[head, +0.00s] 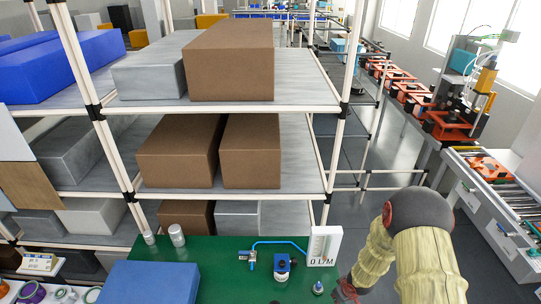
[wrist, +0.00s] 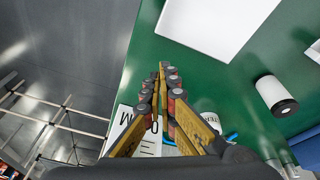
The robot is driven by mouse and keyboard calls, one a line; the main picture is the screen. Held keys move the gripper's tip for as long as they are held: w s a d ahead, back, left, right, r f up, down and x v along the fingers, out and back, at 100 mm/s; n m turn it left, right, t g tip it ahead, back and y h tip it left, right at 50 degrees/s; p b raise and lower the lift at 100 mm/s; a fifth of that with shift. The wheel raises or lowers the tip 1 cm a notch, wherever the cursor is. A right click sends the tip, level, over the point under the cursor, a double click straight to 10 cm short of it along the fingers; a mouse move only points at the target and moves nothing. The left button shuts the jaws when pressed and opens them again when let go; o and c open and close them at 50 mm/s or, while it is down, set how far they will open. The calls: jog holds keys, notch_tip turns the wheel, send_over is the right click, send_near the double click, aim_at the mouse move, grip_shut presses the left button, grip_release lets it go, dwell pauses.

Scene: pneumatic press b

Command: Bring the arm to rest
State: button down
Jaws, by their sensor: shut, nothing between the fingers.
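My arm with its pale yellow cover stands at the right of the head view, beside the right edge of the green table (head: 215,246). My gripper (head: 346,291) shows only in part there, low by that table edge. In the wrist view my gripper (wrist: 166,72) has its fingers together, with nothing between them. It points over the green table (wrist: 225,88), close to its edge. A white flow meter panel (head: 325,246) stands upright on the table; its lettered face (wrist: 133,132) lies partly behind the fingers in the wrist view.
A blue box (head: 148,284), a blue and white pneumatic part (head: 283,266) and small metal cylinders (head: 177,235) are on the table. A shelf rack with brown boxes (head: 230,60) stands behind it. A roller conveyor (head: 500,190) is at the right. Grey floor (head: 385,175) lies between.

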jog(key=s+d+r+m+g+h+b, duration=0.35)
jog(key=s+r+b, duration=0.5)
jog(key=r, duration=0.65)
jog(key=s+a+r+t+y+b, duration=0.1)
jog(key=s+a+r+t+b, duration=0.2)
jog(key=b, duration=0.5)
jog(key=s+a+r+m+t+y+b, duration=0.1)
jog(key=s+a+r+t+y+b, duration=0.1)
jog(key=s+a+r+b, duration=0.4)
jog(key=s+a+t+b, duration=0.1)
jog(key=s+b, duration=0.1)
jog(key=s, duration=0.2)
jog(key=shift+s+r, duration=0.15)
jog(key=shift+r, duration=0.1)
jog(key=c, duration=2.6)
grip_release()
jog(key=shift+m, duration=0.25)
